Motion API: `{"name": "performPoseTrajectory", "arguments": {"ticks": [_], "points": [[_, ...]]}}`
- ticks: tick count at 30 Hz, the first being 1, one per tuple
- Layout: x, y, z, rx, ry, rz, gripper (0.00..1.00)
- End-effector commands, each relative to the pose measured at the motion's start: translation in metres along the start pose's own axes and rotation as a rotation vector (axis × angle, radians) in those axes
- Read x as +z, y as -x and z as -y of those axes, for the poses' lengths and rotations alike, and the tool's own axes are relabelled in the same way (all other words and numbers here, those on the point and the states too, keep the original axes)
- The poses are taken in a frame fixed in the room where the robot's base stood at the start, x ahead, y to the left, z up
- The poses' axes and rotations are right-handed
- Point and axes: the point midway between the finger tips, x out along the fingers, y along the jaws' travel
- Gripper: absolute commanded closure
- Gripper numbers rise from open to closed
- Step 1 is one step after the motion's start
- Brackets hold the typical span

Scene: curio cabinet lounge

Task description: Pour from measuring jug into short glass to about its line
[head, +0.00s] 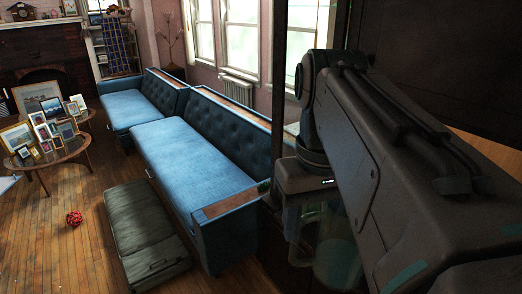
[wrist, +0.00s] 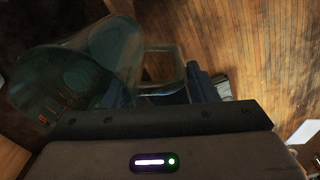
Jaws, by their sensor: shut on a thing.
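The measuring jug (wrist: 75,75) is clear, with red markings low on its side, and fills the left of the wrist view. Its handle (wrist: 163,48) lies between the fingers of my gripper (wrist: 165,88), which is shut on it. In the head view, the jug (head: 338,262) hangs below my wrist at the lower middle, partly hidden by my arm. Its level of liquid and exact tilt are hard to tell. I cannot make out the short glass in either view.
A blue sofa (head: 173,155) stands left of my arm, with a grey-green cushioned bench (head: 143,232) before it. A red ball (head: 74,218) lies on the wooden floor (head: 60,262). A low table (head: 72,152) holds several picture frames. A dark cabinet-like panel (head: 440,75) is behind my arm.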

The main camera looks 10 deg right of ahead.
Motion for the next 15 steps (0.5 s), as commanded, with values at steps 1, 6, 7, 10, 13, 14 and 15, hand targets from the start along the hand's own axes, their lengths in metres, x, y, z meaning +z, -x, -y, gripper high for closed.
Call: {"name": "performPoseTrajectory", "arguments": {"ticks": [1,6,7,10,13,14,15], "points": [[0.003,0.0,0.0,0.001,0.0,-0.002,1.0],[0.01,0.0,0.0,0.001,-0.001,-0.003,1.0],[0.012,0.0,0.001,0.001,-0.001,-0.003,1.0],[0.016,0.0,0.001,0.001,-0.001,-0.002,1.0],[0.021,0.0,0.001,0.001,-0.001,-0.002,1.0],[0.022,0.0,0.001,0.001,-0.001,-0.002,1.0],[0.024,0.0,0.002,0.001,-0.001,-0.003,1.0]]}}
